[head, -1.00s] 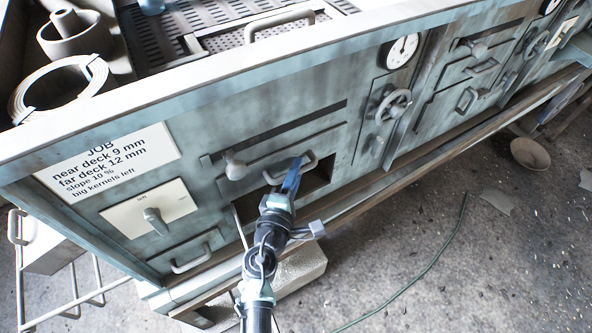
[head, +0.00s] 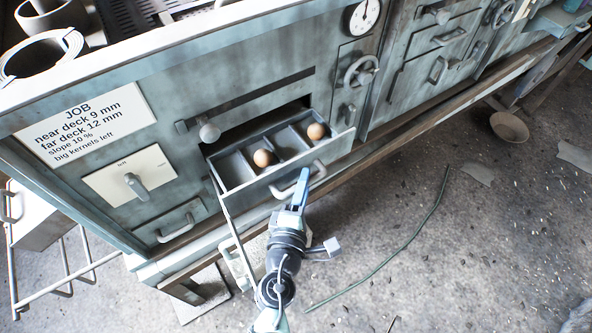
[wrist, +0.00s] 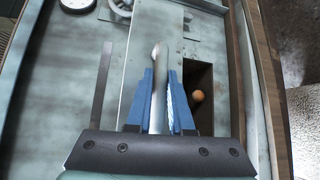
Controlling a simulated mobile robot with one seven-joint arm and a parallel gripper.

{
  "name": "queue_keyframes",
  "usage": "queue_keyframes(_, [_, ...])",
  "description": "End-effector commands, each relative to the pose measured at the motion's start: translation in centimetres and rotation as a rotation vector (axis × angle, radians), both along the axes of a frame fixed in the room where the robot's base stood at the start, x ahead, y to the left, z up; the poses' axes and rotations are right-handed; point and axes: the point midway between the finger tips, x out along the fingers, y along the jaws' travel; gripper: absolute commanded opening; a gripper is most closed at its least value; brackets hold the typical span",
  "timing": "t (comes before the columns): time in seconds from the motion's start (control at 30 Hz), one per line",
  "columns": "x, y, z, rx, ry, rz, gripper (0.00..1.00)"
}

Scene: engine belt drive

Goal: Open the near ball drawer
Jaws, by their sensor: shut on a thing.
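The near ball drawer (head: 330,150) stands pulled out of the cabinet front, with its divided inside showing. Two brown balls lie in separate compartments, one in the middle (head: 263,158) and one towards the right end (head: 316,131). My gripper (head: 303,176) is shut on the drawer's pale bar handle (head: 319,172), at the front panel. In the wrist view the blue fingers (wrist: 160,80) stand on either side of the pale handle (wrist: 158,100). A ball (wrist: 197,96) shows in a dark compartment beside the right finger. The fingers hide part of the handle.
A round knob (head: 209,132) sits on the slotted panel above the drawer. A lever (head: 135,185) and a lower handle (head: 175,229) are to the left. A handwheel (head: 361,71) is to the right. The floor in front is mostly clear, with a green cable (head: 420,222).

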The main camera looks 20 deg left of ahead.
Motion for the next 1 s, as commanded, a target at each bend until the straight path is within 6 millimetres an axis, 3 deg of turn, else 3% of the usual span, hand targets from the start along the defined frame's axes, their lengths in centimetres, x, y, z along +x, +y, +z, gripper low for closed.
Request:
queue_keyframes(0.37, [-0.3,-0.2,0.0,0.000,0.000,0.002,0.00])
queue_keyframes(0.4, [-0.3,-0.2,0.0,0.000,0.000,0.002,0.22])
queue_keyframes(0.57, [-0.3,-0.3,0.0,0.000,0.000,0.002,0.50])
queue_keyframes(0.87, [-0.3,-0.3,0.0,0.000,-0.001,0.001,0.50])
queue_keyframes(1.0, [-1.3,-0.4,0.0,0.000,0.001,0.001,0.50])
